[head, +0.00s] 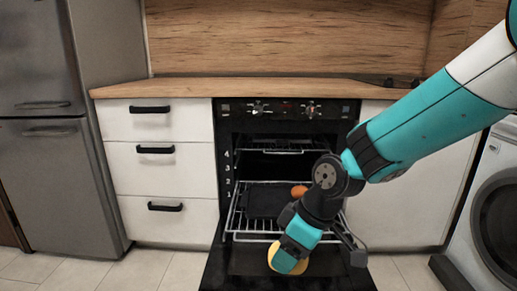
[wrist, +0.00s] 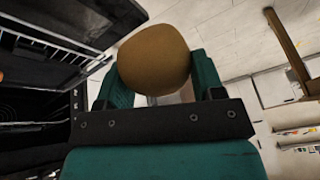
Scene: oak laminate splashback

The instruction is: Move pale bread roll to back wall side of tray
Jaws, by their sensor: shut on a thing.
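The pale bread roll (head: 275,256) is tan-yellow and rounded, low in front of the oven in the head view. My gripper (head: 289,261) is shut on it, pointing downward above the open oven door. In the wrist view the roll (wrist: 154,60) sits between the teal fingers of my gripper (wrist: 157,78). The dark tray (head: 262,203) lies on the pulled-out oven rack, behind and above the roll in the head view. My arm hides the tray's right front part.
An orange-brown round thing (head: 299,190) is at the tray's back right. The wire rack (head: 236,222) surrounds the tray, with another rack (head: 285,151) higher in the oven. The open oven door (head: 225,272) lies below. The tray's left part looks bare.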

